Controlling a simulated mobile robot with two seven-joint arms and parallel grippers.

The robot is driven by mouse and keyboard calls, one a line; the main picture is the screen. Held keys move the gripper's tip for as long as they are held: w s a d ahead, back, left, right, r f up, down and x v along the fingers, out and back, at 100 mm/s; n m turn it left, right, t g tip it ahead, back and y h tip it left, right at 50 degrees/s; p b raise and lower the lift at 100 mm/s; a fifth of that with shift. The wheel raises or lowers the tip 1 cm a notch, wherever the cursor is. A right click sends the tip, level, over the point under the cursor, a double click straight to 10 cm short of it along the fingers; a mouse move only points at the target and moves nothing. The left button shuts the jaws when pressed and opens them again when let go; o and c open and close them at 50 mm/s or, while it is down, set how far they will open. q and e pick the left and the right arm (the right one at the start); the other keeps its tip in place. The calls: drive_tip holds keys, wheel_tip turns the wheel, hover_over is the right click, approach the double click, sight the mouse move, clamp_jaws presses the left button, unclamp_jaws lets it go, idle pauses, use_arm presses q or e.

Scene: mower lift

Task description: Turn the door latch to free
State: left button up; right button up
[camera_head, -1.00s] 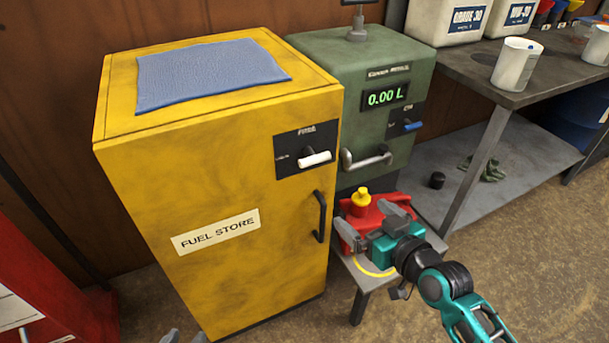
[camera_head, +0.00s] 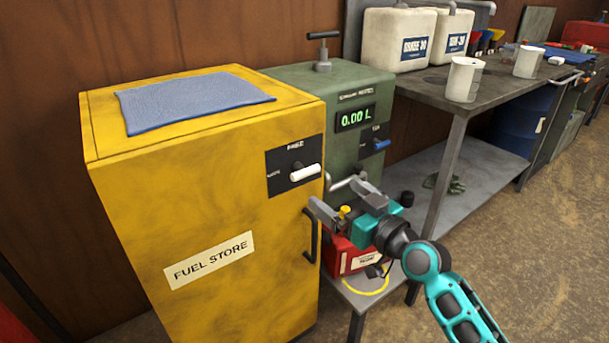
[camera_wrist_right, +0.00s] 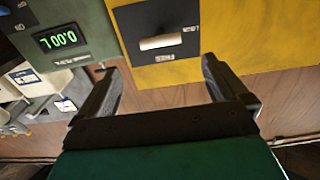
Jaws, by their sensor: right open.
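The door latch (camera_head: 305,173) is a white bar handle on a black plate on the front of the yellow fuel store cabinet (camera_head: 140,240), near its upper right corner. The bar lies nearly level. It also shows in the right wrist view (camera_wrist_right: 160,42), beyond the fingers. My right gripper (camera_head: 337,204) is open and empty, below and to the right of the latch and apart from it. In the right wrist view its two fingers (camera_wrist_right: 158,85) are spread, with the latch ahead between them. My left gripper is not in view.
A black door handle (camera_head: 310,236) is below the latch, close to my right gripper. A red can (camera_head: 350,258) stands on a low stand under it. A green pump cabinet (camera_head: 325,90) with a "0.00 L" display stands right of the yellow one. A bench (camera_head: 490,97) is farther right.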

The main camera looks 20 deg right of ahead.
sight(308, 173)
drive_tip(key=b+x, duration=0.1)
drive_tip(key=x, duration=0.9)
drive_tip(key=shift+w+f, duration=0.1)
drive_tip(key=shift+w+a+b, duration=0.3)
drive_tip(key=shift+w, duration=0.3)
drive_tip(key=shift+c, duration=0.2)
drive_tip(key=c, duration=0.7)
